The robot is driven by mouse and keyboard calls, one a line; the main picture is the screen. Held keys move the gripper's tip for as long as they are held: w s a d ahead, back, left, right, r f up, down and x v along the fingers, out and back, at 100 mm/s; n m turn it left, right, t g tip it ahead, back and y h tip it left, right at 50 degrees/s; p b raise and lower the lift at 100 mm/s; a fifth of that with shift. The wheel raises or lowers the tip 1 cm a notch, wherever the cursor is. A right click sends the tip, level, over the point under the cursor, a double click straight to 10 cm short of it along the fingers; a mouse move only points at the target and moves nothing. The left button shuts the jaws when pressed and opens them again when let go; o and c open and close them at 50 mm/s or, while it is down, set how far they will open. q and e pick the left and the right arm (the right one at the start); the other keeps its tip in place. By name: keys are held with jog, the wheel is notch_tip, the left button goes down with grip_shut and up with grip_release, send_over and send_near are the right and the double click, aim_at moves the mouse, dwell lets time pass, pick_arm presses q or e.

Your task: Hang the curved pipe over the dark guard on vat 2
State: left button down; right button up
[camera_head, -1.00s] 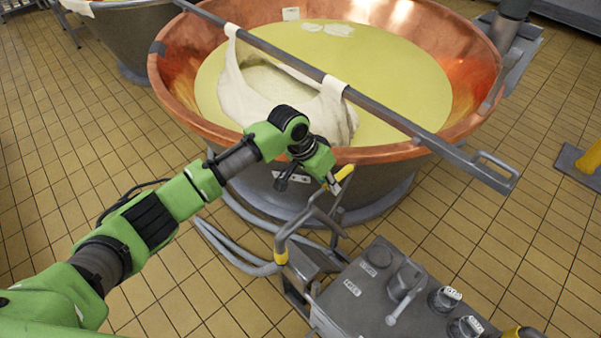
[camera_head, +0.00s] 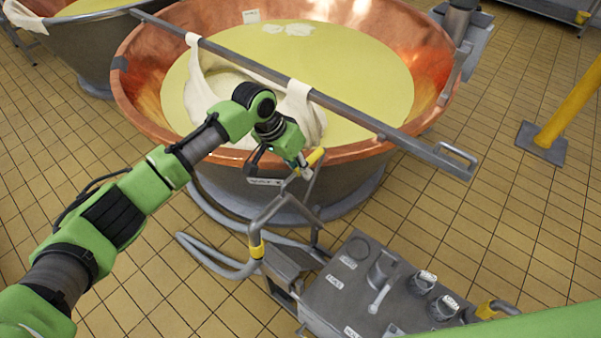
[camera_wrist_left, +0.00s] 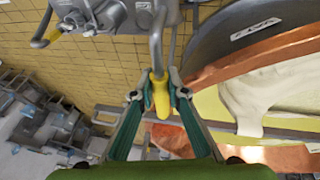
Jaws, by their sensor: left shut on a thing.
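The curved pipe (camera_head: 277,207) is grey with yellow parts and bends up beside the grey machine in front of the vat.
The grey machine (camera_head: 345,300) with knobs stands close in front. A grey hose (camera_head: 205,262) loops on the floor to its left. A metal bar (camera_head: 380,128) with draped white cloth crosses the vat. A yellow post (camera_head: 570,105) stands at right. Tiled floor is clear at left.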

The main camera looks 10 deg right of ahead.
pick_arm(q)
jog(key=s+d+r+p+v, duration=0.1)
jog(key=d+p+v, duration=0.1)
jog(key=v, duration=1.1)
jog(key=s+d+r+p+v, duration=0.1)
jog(key=d+p+v, duration=0.2)
jog(key=v, duration=0.9)
jog(key=d+r+p+v, duration=0.1)
jog(key=d+p+v, duration=0.1)
jog(key=v, duration=1.1)
jog(key=s+a+b, duration=0.1)
jog(key=s+a, duration=2.1)
jog(key=s, duration=0.1)
jog(key=shift+f+t+h, duration=0.3)
jog(key=shift+f+t, duration=0.05)
jog(key=shift+t, duration=0.05)
dwell(0.3)
